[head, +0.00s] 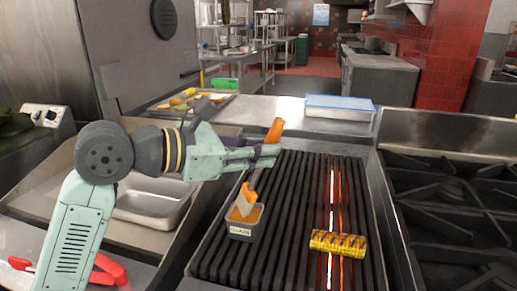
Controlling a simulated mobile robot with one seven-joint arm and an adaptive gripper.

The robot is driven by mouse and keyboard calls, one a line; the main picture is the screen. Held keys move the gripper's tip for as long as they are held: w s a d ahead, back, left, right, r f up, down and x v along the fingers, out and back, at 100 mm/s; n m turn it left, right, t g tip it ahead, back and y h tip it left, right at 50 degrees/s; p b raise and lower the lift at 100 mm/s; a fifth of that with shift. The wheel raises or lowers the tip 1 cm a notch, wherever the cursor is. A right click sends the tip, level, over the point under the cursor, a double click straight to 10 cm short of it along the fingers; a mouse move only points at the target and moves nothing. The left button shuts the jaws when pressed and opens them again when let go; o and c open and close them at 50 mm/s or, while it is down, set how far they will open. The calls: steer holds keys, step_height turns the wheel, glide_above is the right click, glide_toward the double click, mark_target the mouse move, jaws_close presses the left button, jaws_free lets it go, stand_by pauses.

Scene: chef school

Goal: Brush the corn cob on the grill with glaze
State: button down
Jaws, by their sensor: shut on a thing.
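A corn cob (338,244), yellow with dark char marks, lies across the bars of the grill (295,185), over the glowing strip. A small grey glaze cup (240,231) with a label and orange glaze stands on the left part of the grill. My gripper (266,156) is shut on an orange-handled brush (275,131). The handle sticks up above the fingers and slants down to the left. The brush's pale lower end is at the cup's opening; how deep it sits cannot be told. The fingers hide the middle of the handle.
A metal pan (155,202) lies left of the grill and red tongs (108,270) lie at the front left. A burner stove (450,195) stands at right. A blue-lidded container (340,107) and a tray of food (190,102) are behind.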

steer(key=shift+f+b, duration=0.65)
steer(key=shift+b, duration=0.25)
stand_by(2.1)
steer(key=shift+r, duration=0.15)
step_height(320, 180, up, 7)
steer(key=p, duration=0.3)
stand_by(0.5)
stand_by(0.4)
